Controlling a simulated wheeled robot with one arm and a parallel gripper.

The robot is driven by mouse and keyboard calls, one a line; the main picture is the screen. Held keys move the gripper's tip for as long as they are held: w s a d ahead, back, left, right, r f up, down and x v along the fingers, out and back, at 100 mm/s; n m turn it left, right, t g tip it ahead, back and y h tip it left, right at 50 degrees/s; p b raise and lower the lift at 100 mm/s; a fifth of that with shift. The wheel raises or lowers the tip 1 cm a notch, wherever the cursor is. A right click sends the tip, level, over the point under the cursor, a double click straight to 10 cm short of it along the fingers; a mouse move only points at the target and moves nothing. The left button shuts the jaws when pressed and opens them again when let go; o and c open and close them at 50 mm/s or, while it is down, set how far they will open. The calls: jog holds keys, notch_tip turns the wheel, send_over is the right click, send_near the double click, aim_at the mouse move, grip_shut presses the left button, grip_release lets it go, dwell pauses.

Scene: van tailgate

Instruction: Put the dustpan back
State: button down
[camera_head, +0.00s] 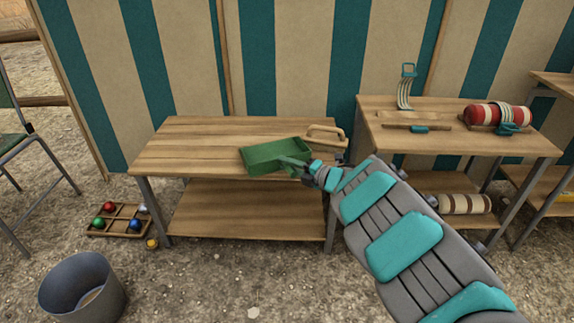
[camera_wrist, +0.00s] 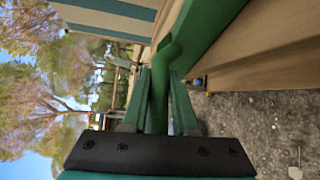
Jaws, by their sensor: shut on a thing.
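The green dustpan (camera_head: 275,152) is at the front right part of the left wooden table (camera_head: 185,143). Its tray faces up, and its handle points to the right and toward me. My gripper (camera_head: 297,166) is shut on the handle. In the wrist view the dustpan (camera_wrist: 205,30) fills the upper right, and its handle runs down between the two green fingers of my gripper (camera_wrist: 158,95). I cannot tell whether the pan touches the tabletop or hangs just above it.
A wooden-handled brush (camera_head: 325,133) lies right of the pan. A grey bucket (camera_head: 82,288) and a ball tray (camera_head: 120,219) stand on the ground. The left table's left half is clear.

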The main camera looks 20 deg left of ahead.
jog(key=c, duration=0.7)
grip_release()
jog(key=shift+d, duration=0.1)
jog(key=v, duration=1.1)
jog(key=shift+s+d+r, duration=0.1)
jog(key=shift+s+d, duration=0.1)
jog(key=shift+d, duration=0.15)
jog(key=shift+b, duration=0.3)
